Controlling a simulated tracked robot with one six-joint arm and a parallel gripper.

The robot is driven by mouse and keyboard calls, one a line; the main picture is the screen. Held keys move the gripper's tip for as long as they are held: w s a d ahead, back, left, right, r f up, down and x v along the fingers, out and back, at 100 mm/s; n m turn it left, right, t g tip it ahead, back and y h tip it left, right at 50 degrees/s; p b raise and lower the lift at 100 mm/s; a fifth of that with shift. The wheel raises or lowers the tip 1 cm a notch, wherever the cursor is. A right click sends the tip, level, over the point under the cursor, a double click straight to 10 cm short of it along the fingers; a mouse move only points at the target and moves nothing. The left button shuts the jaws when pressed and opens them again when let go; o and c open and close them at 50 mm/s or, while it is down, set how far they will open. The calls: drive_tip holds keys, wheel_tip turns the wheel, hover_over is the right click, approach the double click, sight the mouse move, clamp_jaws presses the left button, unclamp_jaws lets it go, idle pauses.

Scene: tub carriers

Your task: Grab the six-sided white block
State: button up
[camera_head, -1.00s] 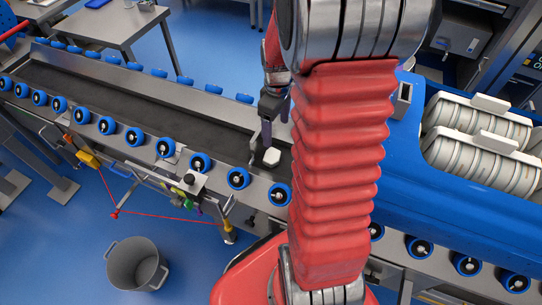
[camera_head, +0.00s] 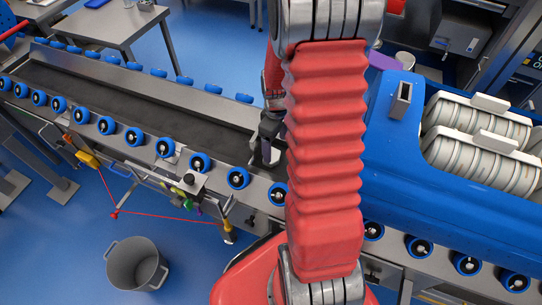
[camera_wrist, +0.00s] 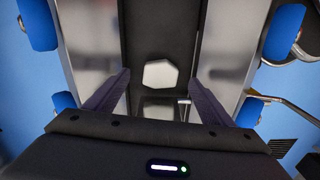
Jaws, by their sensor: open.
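The six-sided white block (camera_wrist: 160,74) lies on the dark bed of the conveyor trough, seen from above in the wrist view. In the head view my gripper hides most of it, and a pale part (camera_head: 275,157) shows beside the fingers. My gripper (camera_wrist: 158,82) is open, with one dark finger to each side of the block in the wrist view and gaps between. It points down at the block; I cannot tell its exact height above the bed. In the head view my gripper (camera_head: 264,158) is partly behind my red arm.
The conveyor (camera_head: 110,97) has metal side rails with blue rollers along both edges. A blue machine housing (camera_head: 405,155) with a rack of pale discs (camera_head: 480,160) stands to the right. A grey bin (camera_head: 137,264) is on the floor, and a red cord (camera_head: 170,218) hangs along the near side.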

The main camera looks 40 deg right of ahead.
sight(274, 156)
drive_tip(key=shift+f, duration=0.1)
drive_tip(key=shift+a+f, duration=0.1)
drive_tip(key=shift+f, duration=2.4)
drive_tip(key=c, duration=1.1)
drive_tip(key=shift+r, duration=0.1)
wheel_tip(274, 156, up, 10)
drive_tip(key=shift+f, duration=0.1)
